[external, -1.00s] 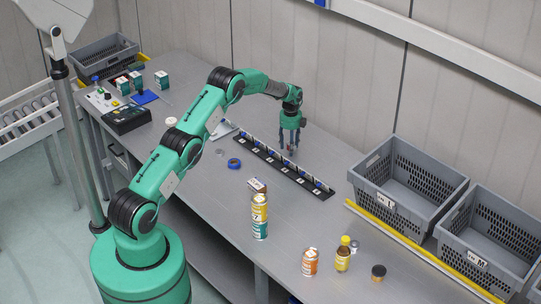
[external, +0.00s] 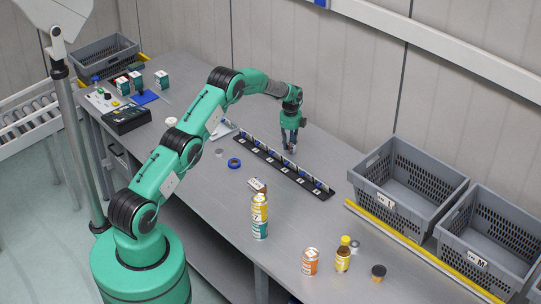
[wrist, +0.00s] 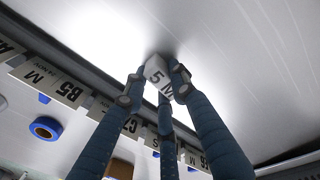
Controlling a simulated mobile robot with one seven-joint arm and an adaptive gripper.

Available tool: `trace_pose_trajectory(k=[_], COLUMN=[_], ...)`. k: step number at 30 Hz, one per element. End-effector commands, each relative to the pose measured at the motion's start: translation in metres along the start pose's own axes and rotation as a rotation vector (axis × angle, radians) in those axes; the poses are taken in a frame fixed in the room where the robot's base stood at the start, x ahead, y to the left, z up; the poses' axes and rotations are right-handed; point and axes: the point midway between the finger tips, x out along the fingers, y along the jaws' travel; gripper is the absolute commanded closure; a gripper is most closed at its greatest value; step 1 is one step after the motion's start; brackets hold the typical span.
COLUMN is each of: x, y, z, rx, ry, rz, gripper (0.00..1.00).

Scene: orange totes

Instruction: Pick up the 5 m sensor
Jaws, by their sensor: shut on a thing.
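The 5 m sensor (wrist: 155,70) is a small pale block marked "5 M" in the wrist view. My gripper (wrist: 158,80) has its dark blue fingers closed around it near the fingertips. In the external view my gripper (external: 290,146) points down at the far side of the black strip (external: 262,155); the sensor is too small or hidden to make out there. The fingers hide part of the sensor. I cannot tell whether it touches the table.
The black strip holds several upright labelled cards just beside my gripper. Grey totes (external: 405,230) (external: 490,275) are at right.

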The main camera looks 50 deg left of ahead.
Motion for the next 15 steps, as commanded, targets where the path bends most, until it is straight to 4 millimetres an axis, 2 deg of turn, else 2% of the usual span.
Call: trace_pose_trajectory(k=[8, 15], x=[-0.014, -0.045], y=[-0.001, -0.001], z=[0.000, 0.000], rx=[0.000, 0.000], ry=[-0.001, -0.001], rz=[-0.001, -0.003], gripper=[1.00, 1.00])
